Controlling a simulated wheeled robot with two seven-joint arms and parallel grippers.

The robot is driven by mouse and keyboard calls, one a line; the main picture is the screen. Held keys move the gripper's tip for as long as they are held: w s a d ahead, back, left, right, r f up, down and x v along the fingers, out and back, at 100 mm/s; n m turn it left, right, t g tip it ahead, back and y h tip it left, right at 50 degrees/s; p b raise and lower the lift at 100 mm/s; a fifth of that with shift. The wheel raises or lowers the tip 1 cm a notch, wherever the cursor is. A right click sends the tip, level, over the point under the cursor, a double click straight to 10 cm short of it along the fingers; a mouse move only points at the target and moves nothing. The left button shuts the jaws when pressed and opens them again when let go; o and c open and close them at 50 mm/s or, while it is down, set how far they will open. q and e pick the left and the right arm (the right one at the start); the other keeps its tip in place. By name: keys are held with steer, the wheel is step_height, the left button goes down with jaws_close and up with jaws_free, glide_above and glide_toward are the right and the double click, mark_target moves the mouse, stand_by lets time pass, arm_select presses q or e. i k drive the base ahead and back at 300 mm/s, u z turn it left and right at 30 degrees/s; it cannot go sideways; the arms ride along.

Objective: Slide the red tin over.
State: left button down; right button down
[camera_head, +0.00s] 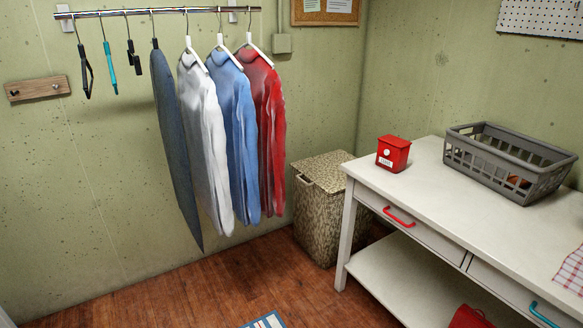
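A red tin (393,153) with a white label and a round white mark on its front stands upright on the white table (425,182). It is near the table's far left corner, to the left of a grey basket and apart from it. Neither of my grippers shows in the head view.
The grey basket (497,166) holds something orange-brown. The table has drawers with a red handle (398,217) and a teal handle (541,315). A patterned hamper (320,207) stands left of the table. Shirts hang from a wall rail (160,11). Wooden floor (240,284) is mostly clear.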

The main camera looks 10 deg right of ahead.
mark_target(395, 163)
steer(key=u, duration=2.1)
steer(key=i, duration=0.1)
steer(key=z, duration=1.95)
steer(key=i, duration=1.8)
steer(key=z, duration=1.8)
steer(key=i, duration=0.6)
steer(key=z, duration=0.65)
